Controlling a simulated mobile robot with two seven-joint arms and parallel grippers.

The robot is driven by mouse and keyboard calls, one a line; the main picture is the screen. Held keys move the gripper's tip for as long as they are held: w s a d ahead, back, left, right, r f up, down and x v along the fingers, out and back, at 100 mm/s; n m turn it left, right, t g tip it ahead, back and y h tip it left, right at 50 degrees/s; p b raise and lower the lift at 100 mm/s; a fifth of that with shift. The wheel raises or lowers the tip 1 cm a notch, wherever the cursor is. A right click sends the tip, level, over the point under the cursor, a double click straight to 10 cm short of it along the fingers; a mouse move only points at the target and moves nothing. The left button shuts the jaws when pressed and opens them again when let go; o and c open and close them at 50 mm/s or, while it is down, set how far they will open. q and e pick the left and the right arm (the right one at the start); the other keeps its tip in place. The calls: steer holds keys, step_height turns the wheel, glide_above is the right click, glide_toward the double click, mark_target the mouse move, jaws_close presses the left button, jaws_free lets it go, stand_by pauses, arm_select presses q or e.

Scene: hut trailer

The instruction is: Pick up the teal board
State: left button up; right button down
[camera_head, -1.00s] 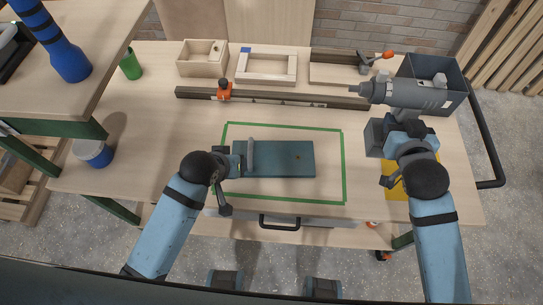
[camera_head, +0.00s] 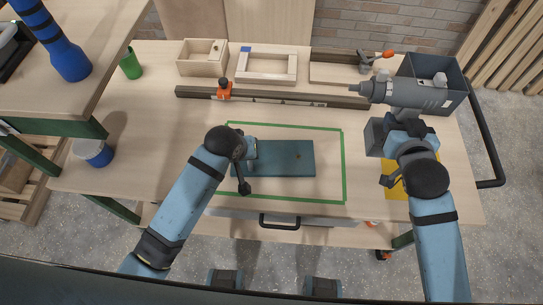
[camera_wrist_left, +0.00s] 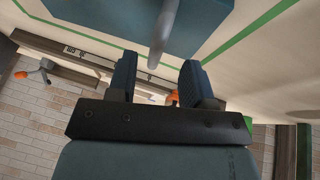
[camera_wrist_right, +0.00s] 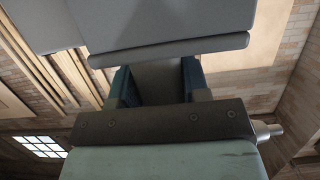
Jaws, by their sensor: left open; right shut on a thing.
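The teal board (camera_head: 290,159) lies flat on the workbench inside a green outline. A grey bar handle stands near its left end; my left gripper now hides most of it in the head view. My left gripper (camera_head: 250,149) is over the board's left end. In the left wrist view its two fingers (camera_wrist_left: 160,82) are apart. The grey handle (camera_wrist_left: 164,30) shows ahead of the gap between them, with the teal board (camera_wrist_left: 205,20) beyond. My right gripper (camera_head: 408,130) is shut on the grey drill (camera_head: 410,94); the drill's handle also shows between its fingers in the right wrist view (camera_wrist_right: 158,80).
An orange-knobbed clamp (camera_head: 224,90) sits on a dark rail behind the board. Wooden trays (camera_head: 266,78) and a dark grey bin (camera_head: 457,96) stand at the back. A blue-and-white tin (camera_head: 94,153) is at the left.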

arm_select(q)
steer(key=x, duration=0.5)
steer(key=shift+d, duration=0.15)
jaws_close()
